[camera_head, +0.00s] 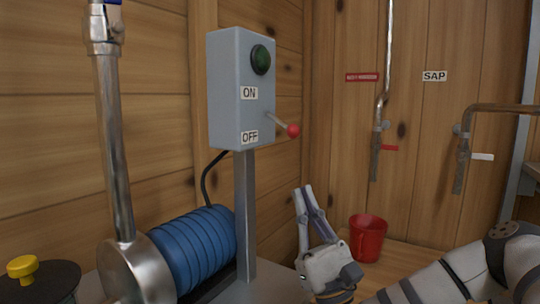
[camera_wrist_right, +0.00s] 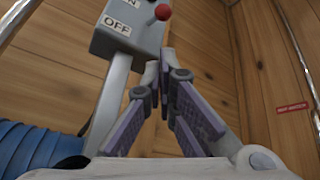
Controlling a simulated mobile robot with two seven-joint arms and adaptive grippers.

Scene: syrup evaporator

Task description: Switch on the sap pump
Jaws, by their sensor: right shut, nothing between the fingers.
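The sap pump's grey switch box (camera_head: 228,88) stands on a post in the middle of the head view, with a dark green round lamp (camera_head: 261,59) near its top. Its lever with a red ball knob (camera_head: 293,130) sticks out to the right, low beside the OFF label (camera_head: 249,137) and below the ON label. The blue ribbed pump motor (camera_head: 195,248) lies below. My right gripper (camera_head: 303,190) is shut and empty, pointing up, below and apart from the knob. The knob also shows in the right wrist view (camera_wrist_right: 162,12), above the fingertips (camera_wrist_right: 160,62). My left gripper is not in view.
A steel pipe (camera_head: 112,150) rises from the pump at left. A red cup (camera_head: 368,238) stands on a wooden surface right of my gripper. Pipes with red and white valve handles and a SAP label (camera_head: 434,76) are on the back wall. A yellow knob (camera_head: 22,267) is at lower left.

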